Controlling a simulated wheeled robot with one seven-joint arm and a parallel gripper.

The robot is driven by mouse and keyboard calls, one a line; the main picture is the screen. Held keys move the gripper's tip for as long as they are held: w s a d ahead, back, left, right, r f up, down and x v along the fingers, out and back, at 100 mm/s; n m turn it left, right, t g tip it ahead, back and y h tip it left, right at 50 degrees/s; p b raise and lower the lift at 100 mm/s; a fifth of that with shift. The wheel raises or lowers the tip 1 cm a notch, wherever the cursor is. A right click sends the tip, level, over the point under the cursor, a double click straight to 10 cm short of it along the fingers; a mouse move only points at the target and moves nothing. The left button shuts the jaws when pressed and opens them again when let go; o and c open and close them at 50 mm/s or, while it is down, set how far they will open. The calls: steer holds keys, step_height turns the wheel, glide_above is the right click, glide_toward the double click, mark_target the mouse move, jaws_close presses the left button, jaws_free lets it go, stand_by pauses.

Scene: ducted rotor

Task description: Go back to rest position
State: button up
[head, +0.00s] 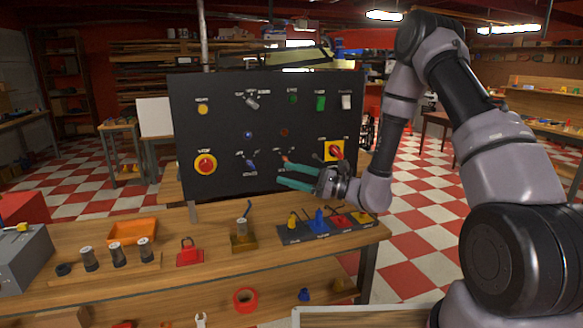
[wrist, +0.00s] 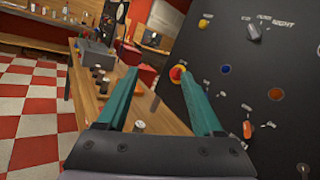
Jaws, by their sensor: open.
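My gripper (head: 297,174) has two teal fingers. In the head view it is in front of the lower middle of a black control panel (head: 225,120), above the workbench (head: 300,252). Its fingers point left and are spread apart with nothing between them. In the wrist view the gripper (wrist: 160,85) is also open and empty, with the panel close on the right and the bench beyond and below. Part of the panel's lower right is hidden behind my gripper and wrist in the head view.
The panel carries a red round button (head: 205,163) and a red rotary switch (head: 334,151). The bench holds an orange tray (head: 133,231), a red padlock (head: 189,254), a brass-coloured block (head: 243,243) and a dark mat with coloured items (head: 290,236). Checkered floor (head: 425,235) is clear at right.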

steer(key=s+d+r+n+g+h, duration=0.2)
steer(key=s+r+n+g+h, duration=0.15)
steer(key=s+r+n, duration=0.3)
steer(key=s+d+r+n+g+h, duration=0.3)
steer(key=s+r+n+g, duration=0.2)
steer(key=s+r, duration=0.15)
steer(key=s+d+r+t+h, duration=0.2)
steer(key=d+r+t+h, duration=0.1)
steer(key=d, duration=0.3)
steer(key=s+d+r+n+t+h, duration=0.1)
steer(key=s+d+r+t+h, duration=0.2)
steer(key=d, duration=0.4)
steer(key=s+d+r+n+t+h, duration=0.1)
steer(key=s+d+r+t+h, duration=0.2)
steer(key=d, duration=0.4)
steer(key=shift+r+t+h, duration=0.25)
steer(key=shift+t+h, duration=0.5)
steer(key=shift+h, duration=0.2)
